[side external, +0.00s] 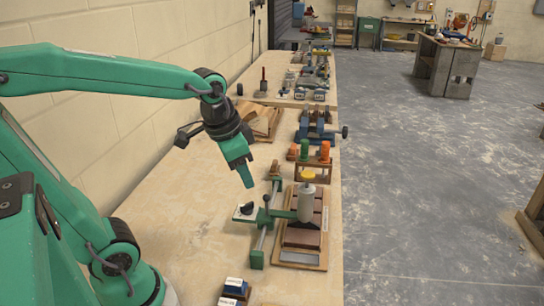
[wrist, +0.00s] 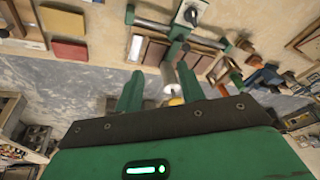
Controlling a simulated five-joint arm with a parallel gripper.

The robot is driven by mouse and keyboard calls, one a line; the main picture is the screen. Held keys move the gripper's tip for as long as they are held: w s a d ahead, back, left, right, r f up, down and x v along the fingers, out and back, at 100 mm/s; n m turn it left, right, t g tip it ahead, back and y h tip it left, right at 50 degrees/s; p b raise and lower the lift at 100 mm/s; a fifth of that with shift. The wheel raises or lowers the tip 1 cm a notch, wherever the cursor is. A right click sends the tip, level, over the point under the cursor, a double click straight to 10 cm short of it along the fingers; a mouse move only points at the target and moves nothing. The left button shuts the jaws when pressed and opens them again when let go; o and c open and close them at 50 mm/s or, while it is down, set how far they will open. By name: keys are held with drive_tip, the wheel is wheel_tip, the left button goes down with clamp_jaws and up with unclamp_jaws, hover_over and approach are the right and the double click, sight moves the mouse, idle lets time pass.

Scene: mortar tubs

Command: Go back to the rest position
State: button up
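My gripper (side external: 246,180) hangs from my green arm above the bench (side external: 180,215), pointing down and a little to the right. It is in the air over a green-framed fixture (side external: 257,258), apart from it. In the wrist view my gripper's two green fingers (wrist: 160,72) stand apart with nothing between them. Brown tiles on a wooden board (side external: 318,262) lie beside the fixture. No rest position is marked in either view.
A wooden rack with an orange bottle (side external: 325,151) and a green one (side external: 304,149) stands behind the fixture. A blue vise (side external: 316,128) is farther back. A block wall (side external: 110,140) runs along the left. The bench's near left is clear.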

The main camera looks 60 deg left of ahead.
drive_tip(key=s+d+r+n+t, duration=0.1)
drive_tip(key=s+d+n+t, duration=0.1)
drive_tip(key=s, duration=0.4)
drive_tip(key=shift+n, duration=0.3)
